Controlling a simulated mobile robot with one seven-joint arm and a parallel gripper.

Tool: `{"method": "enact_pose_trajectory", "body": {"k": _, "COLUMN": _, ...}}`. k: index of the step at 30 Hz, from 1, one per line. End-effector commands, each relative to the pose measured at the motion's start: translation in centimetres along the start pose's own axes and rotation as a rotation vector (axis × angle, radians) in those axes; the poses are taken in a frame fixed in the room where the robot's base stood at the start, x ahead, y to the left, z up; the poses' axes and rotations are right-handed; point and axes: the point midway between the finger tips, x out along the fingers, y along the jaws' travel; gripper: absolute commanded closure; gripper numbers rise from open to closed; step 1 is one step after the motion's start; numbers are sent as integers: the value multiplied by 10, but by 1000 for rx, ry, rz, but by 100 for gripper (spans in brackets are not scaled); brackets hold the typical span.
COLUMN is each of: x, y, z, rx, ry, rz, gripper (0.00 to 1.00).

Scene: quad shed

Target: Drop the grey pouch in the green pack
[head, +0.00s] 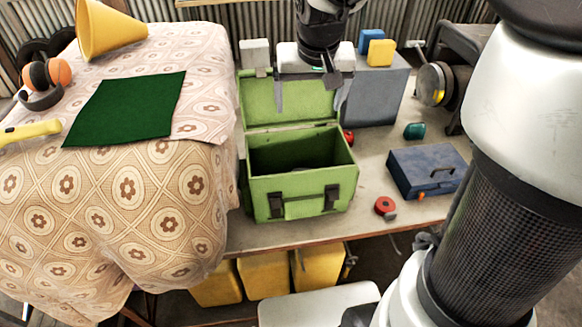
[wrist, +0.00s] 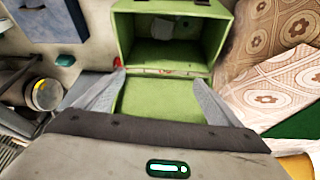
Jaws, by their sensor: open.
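The green pack (head: 303,190) stands on the workbench with its lid (head: 290,98) thrown back and its opening facing up. It also shows in the wrist view (wrist: 122,40). A small pale grey shape (wrist: 162,30) lies inside it; it looks like the grey pouch, but its outline is unclear. The inside is too dark to make it out in the head view. My gripper (head: 309,102) is open, with its fingers apart and nothing between them. It is above the lid, behind the opening; the fingers also show in the wrist view (wrist: 161,78).
A blue toolbox (head: 427,170), a red tape roll (head: 385,206) and a teal object (head: 414,131) lie right of the pack. A grey-blue box (head: 374,95) stands behind. A cloth-covered table (head: 150,210) with a dark green mat (head: 125,108) is at left.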

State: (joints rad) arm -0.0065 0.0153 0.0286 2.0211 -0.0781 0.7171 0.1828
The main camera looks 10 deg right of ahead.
Motion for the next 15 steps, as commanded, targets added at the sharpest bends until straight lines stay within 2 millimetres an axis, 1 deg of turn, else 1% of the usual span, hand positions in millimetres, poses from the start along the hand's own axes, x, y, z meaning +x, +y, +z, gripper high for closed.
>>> {"method": "enact_pose_trajectory", "body": {"k": 1, "x": -15, "y": 0, "z": -2, "rx": 0, "ry": 6, "rz": -1, "gripper": 12}}
{"method": "enact_pose_trajectory", "body": {"k": 6, "x": -56, "y": 0, "z": -2, "rx": -1, "ry": 7, "rz": -1, "gripper": 12}}
{"method": "enact_pose_trajectory", "body": {"k": 10, "x": -80, "y": 0, "z": -1, "rx": -1, "ry": 5, "rz": 0, "gripper": 12}}
{"method": "enact_pose_trajectory", "body": {"k": 15, "x": -99, "y": 0, "z": 0, "rx": 0, "ry": 2, "rz": 0, "gripper": 12}}
